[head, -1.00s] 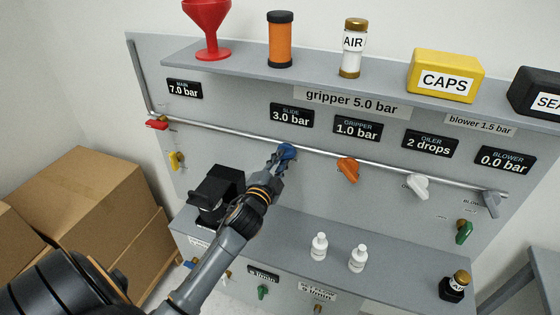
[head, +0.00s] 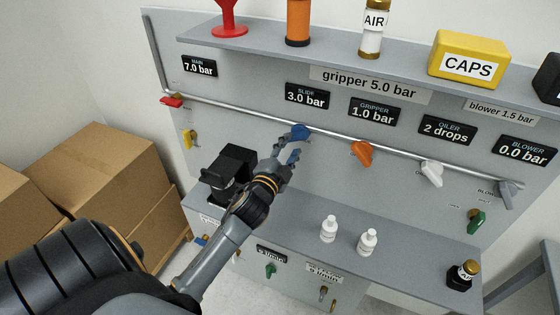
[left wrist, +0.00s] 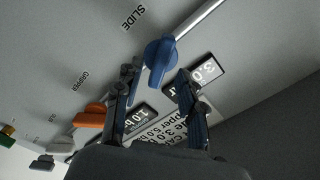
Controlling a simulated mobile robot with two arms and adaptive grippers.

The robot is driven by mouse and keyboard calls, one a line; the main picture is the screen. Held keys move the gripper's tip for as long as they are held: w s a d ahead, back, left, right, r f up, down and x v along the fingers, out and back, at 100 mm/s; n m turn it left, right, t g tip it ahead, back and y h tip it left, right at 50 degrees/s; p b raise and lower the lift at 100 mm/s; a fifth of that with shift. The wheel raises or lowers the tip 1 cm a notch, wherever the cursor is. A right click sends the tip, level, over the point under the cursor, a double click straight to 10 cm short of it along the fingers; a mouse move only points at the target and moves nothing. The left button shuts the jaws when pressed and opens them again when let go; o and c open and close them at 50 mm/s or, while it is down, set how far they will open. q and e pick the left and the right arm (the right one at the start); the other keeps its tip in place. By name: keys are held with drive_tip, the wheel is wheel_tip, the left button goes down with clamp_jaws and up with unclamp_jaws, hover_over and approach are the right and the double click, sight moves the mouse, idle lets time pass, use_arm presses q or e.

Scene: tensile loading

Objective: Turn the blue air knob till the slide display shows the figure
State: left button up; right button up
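The blue air knob (head: 300,131) sits on the panel below the slide display (head: 307,96), which reads 3.0 bar. In the left wrist view the blue knob (left wrist: 160,60) is just ahead of the fingertips, its handle pointing toward the gap between them. My left gripper (head: 291,154) is open and empty, a little below and left of the knob in the head view. In the left wrist view its two fingers (left wrist: 157,80) stand apart. The slide display (left wrist: 205,75) is partly behind the right finger there. My right gripper is not in view.
The orange knob (head: 361,153) and white knob (head: 432,173) sit right along the pipe. The gripper display (head: 374,111) reads 1.0 bar. A black device (head: 231,172) and two white bottles (head: 329,229) stand on the lower shelf. Cardboard boxes (head: 92,180) are at left.

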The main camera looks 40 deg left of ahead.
use_arm(q)
drive_tip(key=v, duration=0.9)
drive_tip(key=shift+s, duration=0.15)
drive_tip(key=shift+d, duration=0.1)
